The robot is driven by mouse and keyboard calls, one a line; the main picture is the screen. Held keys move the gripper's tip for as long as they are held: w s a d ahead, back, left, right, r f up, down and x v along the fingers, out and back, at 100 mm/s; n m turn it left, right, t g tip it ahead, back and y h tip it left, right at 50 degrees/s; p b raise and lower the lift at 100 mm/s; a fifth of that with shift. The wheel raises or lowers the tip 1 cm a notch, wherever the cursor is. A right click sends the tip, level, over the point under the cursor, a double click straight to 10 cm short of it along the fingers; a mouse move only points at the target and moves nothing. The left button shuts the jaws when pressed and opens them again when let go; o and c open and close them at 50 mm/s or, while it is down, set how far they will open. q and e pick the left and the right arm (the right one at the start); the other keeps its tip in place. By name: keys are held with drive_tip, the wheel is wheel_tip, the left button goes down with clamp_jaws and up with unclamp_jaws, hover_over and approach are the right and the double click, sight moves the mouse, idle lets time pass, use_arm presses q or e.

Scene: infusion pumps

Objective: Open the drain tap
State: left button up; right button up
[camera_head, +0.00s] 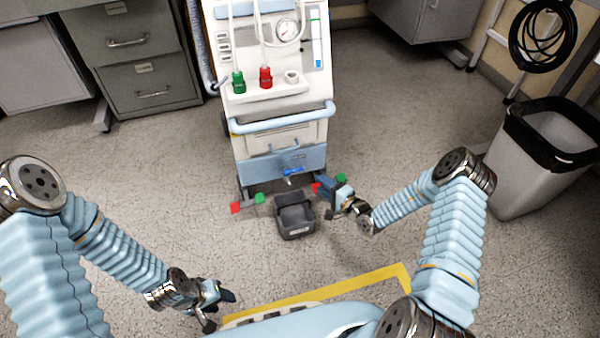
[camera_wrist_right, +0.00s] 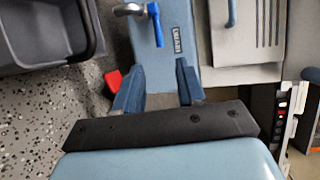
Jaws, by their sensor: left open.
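The drain tap (camera_head: 292,171) has a blue lever and sits low on the blue panel at the front of the white pump cart (camera_head: 283,140). In the right wrist view the tap's blue lever (camera_wrist_right: 156,25) lies beyond my fingertips, beside a metal spout (camera_wrist_right: 128,10). My right gripper (camera_head: 323,190) is to the right of the tap; it also shows in the right wrist view (camera_wrist_right: 159,76), with its fingers apart and nothing between them. The lever is not touched. My left gripper (camera_head: 220,306) is open and empty at the lower left, far from the tap.
A dark open bin (camera_head: 296,228) stands on the floor below the tap; its corner shows in the right wrist view (camera_wrist_right: 25,62). Red and green blocks mark the cart's feet. A waste bin (camera_head: 535,165) stands at the right. Cabinets line the back. The floor left of the cart is clear.

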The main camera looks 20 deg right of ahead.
sight(294, 170)
drive_tip(key=b+x, duration=0.2)
drive_tip(key=x, duration=0.9)
drive_tip(key=shift+f, duration=0.1)
drive_tip(key=shift+c, duration=0.2)
clamp_jaws()
